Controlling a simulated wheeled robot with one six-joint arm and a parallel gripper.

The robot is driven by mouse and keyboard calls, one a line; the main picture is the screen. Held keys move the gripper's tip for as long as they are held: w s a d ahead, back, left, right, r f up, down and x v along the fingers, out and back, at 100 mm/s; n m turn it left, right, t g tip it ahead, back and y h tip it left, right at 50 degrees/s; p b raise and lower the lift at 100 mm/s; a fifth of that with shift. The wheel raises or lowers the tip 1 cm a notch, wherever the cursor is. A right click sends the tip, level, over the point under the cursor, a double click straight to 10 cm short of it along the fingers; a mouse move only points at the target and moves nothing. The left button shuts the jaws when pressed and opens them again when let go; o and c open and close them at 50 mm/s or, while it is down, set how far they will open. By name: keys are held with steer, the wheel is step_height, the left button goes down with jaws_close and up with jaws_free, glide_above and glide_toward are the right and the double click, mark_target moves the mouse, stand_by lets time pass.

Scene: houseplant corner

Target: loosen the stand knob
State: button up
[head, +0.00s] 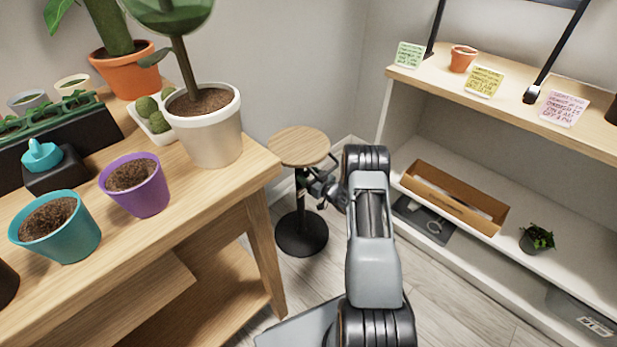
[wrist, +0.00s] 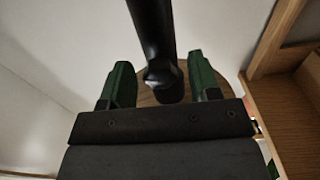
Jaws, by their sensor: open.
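The stand has a round wooden top (head: 299,147), a black column and a round black base (head: 301,233). It stands upright on the floor, right of the plant table. My gripper (head: 312,182) is at the column just below the top, on its right side. In the wrist view my gripper (wrist: 160,85) is open, its two green fingers apart. The black column (wrist: 150,30) shows between and beyond them, with a wider dark part (wrist: 165,82) at its end. Whether that part is the knob, and whether the fingers touch it, I cannot tell. The wooden top shows behind the fingers.
The plant table (head: 262,165) at left holds several pots, including a white pot (head: 210,135) near its right corner. A shelf unit (head: 560,135) at right holds a cardboard box (head: 455,197) and a small plant (head: 537,238). Floor shows between them.

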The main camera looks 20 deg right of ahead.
steer(key=c, duration=0.9)
steer(key=shift+f+n+b, duration=0.15)
steer(key=shift+n+b, duration=0.45)
steer(key=shift+b, duration=0.2)
steer(key=shift+r+n, duration=0.2)
steer(key=shift+n, duration=0.1)
steer(key=o, duration=0.9)
